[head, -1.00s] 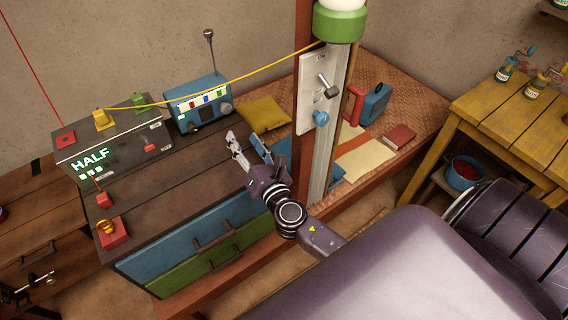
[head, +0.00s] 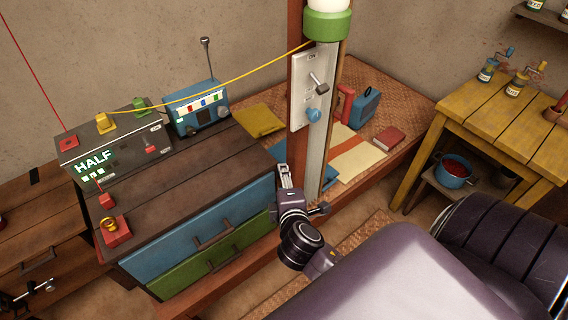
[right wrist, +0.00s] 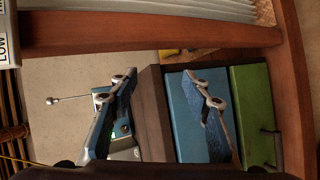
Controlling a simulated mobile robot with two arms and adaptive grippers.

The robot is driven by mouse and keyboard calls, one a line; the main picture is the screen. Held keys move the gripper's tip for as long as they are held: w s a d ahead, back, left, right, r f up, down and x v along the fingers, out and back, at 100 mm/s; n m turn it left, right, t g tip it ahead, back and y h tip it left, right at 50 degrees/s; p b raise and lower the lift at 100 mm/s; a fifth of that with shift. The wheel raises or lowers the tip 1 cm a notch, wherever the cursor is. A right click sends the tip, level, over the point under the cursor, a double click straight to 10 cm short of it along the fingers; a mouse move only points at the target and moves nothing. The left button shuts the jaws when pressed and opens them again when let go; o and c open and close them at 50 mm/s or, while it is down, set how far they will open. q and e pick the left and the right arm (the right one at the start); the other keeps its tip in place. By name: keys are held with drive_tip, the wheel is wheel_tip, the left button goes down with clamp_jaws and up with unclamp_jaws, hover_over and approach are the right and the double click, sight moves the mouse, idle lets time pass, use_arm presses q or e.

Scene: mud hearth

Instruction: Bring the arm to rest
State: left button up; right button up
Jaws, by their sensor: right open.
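My right gripper (head: 286,176) is in the head view, in front of the post (head: 314,165) and by the right end of the drawer chest (head: 195,165). In the right wrist view its two fingers (right wrist: 160,76) stand wide apart with nothing between them. The chest's blue drawer (right wrist: 190,125) and green drawer (right wrist: 251,112) show behind the fingers. The arm is bent, and its elbow side is partly hidden behind my purple body. My left gripper is not seen.
A lever panel (head: 308,95) is on the post. A control box (head: 115,140) and a blue radio (head: 197,108) stand on the chest. A woven platform (head: 400,108) lies behind the post. A yellow table (head: 500,115) stands at right. Floor shows between platform and table.

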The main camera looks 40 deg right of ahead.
drive_tip(key=shift+s+f, duration=0.1)
drive_tip(key=shift+s, duration=0.05)
idle(0.4)
drive_tip(key=s+a+f+m+g+y, duration=0.1)
drive_tip(key=s+a+f+g, duration=0.15)
drive_tip(key=f, duration=0.75)
drive_tip(key=s+a+f+m+g+y, duration=0.15)
drive_tip(key=s+f, duration=0.25)
drive_tip(key=f, duration=0.5)
drive_tip(key=s+a+f+g+y, duration=0.15)
drive_tip(key=s+f, duration=0.25)
drive_tip(key=f, duration=0.6)
drive_tip(key=s+f+m+g, duration=0.1)
drive_tip(key=s+f+m, duration=0.1)
drive_tip(key=s+f, duration=0.4)
drive_tip(key=s+a+f+m+g+y, duration=0.1)
drive_tip(key=s+f, duration=0.5)
drive_tip(key=s, duration=0.7)
drive_tip(key=s+a+f+m+g+y, duration=0.1)
drive_tip(key=s+f+m+g, duration=0.2)
drive_tip(key=s+f, duration=0.3)
drive_tip(key=s+m, duration=0.1)
drive_tip(key=s, duration=0.2)
drive_tip(key=shift+s+a+f, duration=0.15)
drive_tip(key=shift+s+f, duration=0.15)
drive_tip(key=shift+f, duration=0.05)
